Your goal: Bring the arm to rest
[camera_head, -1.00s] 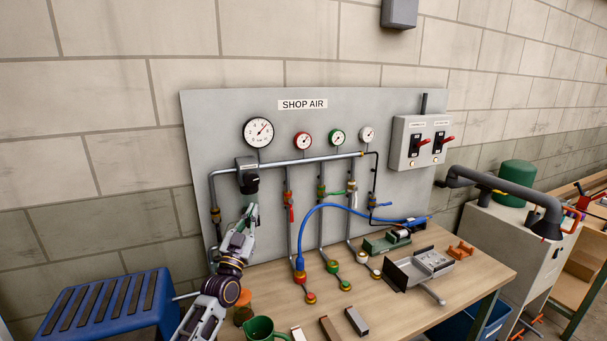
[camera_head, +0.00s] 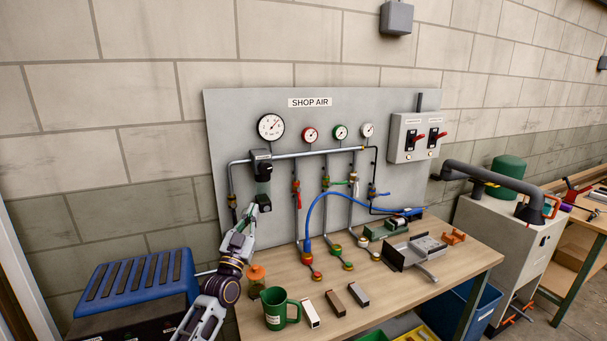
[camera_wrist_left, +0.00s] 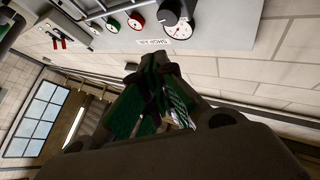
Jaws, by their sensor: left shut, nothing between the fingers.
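My left gripper (camera_head: 261,204) is raised in front of the left part of the grey SHOP AIR panel (camera_head: 335,105), just below the dark regulator unit (camera_head: 261,156) on the pipe. Its fingers are shut and empty; they also show in the left wrist view (camera_wrist_left: 150,72), pointing towards the panel and wall. Whether the fingertips touch the panel fittings I cannot tell. My left arm comes up from the bottom left, beside the bench. My right gripper is in neither current view.
The wooden bench (camera_head: 375,308) holds a green mug (camera_head: 273,309), an orange-topped jar (camera_head: 257,277), several small blocks and a grey metal fixture (camera_head: 415,250). A blue-topped step (camera_head: 135,278) stands left of my arm. A blue hose (camera_head: 335,197) arches before the panel.

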